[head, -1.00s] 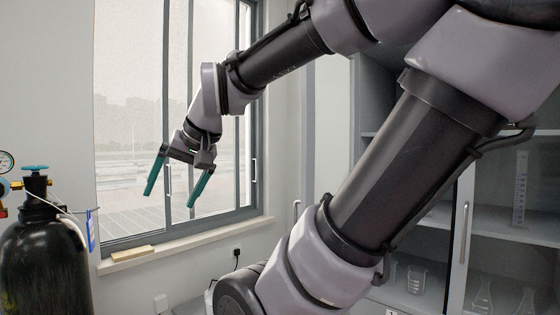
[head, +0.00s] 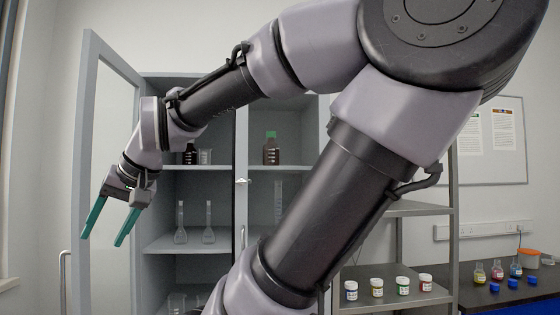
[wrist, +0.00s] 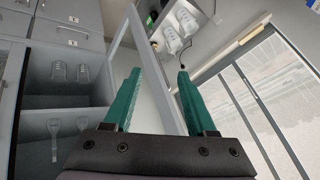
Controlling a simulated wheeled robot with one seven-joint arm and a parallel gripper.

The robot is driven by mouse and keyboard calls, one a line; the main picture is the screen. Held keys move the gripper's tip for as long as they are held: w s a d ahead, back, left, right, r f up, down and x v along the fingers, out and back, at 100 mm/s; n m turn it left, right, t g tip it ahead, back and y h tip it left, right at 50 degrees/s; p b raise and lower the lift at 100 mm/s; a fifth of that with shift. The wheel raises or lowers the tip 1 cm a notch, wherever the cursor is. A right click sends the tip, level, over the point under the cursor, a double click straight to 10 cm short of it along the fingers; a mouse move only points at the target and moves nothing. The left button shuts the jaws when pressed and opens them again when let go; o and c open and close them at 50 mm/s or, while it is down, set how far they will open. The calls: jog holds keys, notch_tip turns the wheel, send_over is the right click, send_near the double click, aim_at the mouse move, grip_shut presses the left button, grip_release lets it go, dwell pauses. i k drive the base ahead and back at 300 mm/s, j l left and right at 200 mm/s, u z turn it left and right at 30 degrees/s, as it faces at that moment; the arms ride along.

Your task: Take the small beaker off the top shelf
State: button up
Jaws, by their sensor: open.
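The small clear beaker (head: 206,156) stands on the cabinet's top shelf (head: 208,167) in the head view, beside a dark brown bottle (head: 189,154) and partly behind my forearm. My gripper (head: 101,241) is open and empty, with two green fingers pointing down. It hangs to the left of and below the beaker, well apart from it, in front of the open left cabinet door (head: 88,110). In the wrist view my gripper (wrist: 160,73) also shows open with nothing between its fingers. I cannot make out the top-shelf beaker in the wrist view.
Two long-necked flasks (head: 208,226) stand on the middle shelf and beakers (head: 180,303) below. A closed glass door (head: 241,205) covers the right half, with a green-capped bottle (head: 271,150) behind it. A metal rack (head: 410,208) with small jars stands at right.

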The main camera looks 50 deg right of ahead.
aim_at(204, 154)
jog(key=k+z, duration=0.1)
jog(key=z, duration=1)
jog(key=l+u, duration=0.15)
